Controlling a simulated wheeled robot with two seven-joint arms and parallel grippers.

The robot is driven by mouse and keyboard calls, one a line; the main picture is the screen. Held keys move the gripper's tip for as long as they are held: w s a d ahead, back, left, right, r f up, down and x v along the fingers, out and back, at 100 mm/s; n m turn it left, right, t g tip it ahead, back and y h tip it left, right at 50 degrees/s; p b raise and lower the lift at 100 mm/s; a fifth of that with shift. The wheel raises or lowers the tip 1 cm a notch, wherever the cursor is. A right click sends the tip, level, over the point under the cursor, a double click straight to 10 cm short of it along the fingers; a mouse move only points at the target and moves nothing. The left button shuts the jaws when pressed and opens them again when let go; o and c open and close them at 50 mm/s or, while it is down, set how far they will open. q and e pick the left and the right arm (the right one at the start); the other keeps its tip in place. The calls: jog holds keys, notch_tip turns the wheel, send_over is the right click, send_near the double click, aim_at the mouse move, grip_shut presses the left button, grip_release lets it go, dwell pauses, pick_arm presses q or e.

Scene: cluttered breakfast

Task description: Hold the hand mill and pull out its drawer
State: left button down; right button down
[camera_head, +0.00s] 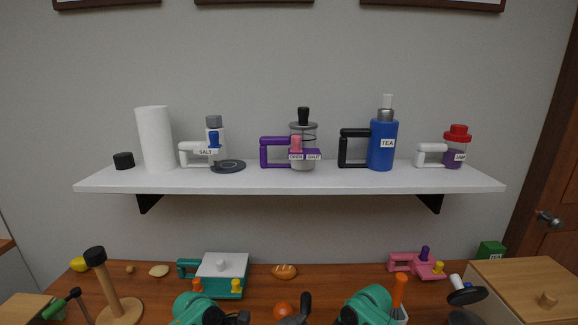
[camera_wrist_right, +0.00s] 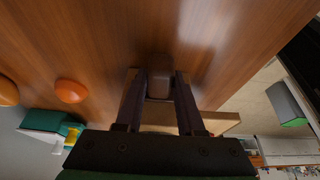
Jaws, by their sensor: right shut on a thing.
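The hand mill is mostly hidden at the bottom middle of the head view; a dark upright knob (camera_head: 305,303), probably its crank handle, shows between my arms. My left gripper (camera_head: 243,318) is at the bottom edge left of it, its jaws too cut off to judge. My right arm is right of the knob. In the right wrist view my right gripper (camera_wrist_right: 158,76) is shut on a small grey-brown block (camera_wrist_right: 159,85), possibly the drawer's knob. A pale wooden panel (camera_wrist_right: 222,123) lies beyond the fingers; I cannot tell whether it is the mill.
An orange ball (camera_head: 283,310) lies near the knob. A wooden stand (camera_head: 119,310) is left, a wooden box (camera_head: 525,289) right. A shelf (camera_head: 290,181) spans above.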

jog(key=c, duration=0.5)
grip_release()
jog(key=v, duration=1.2)
pick_arm(q)
jog(key=shift+c, duration=2)
grip_release()
jog(key=shift+v, duration=3.75)
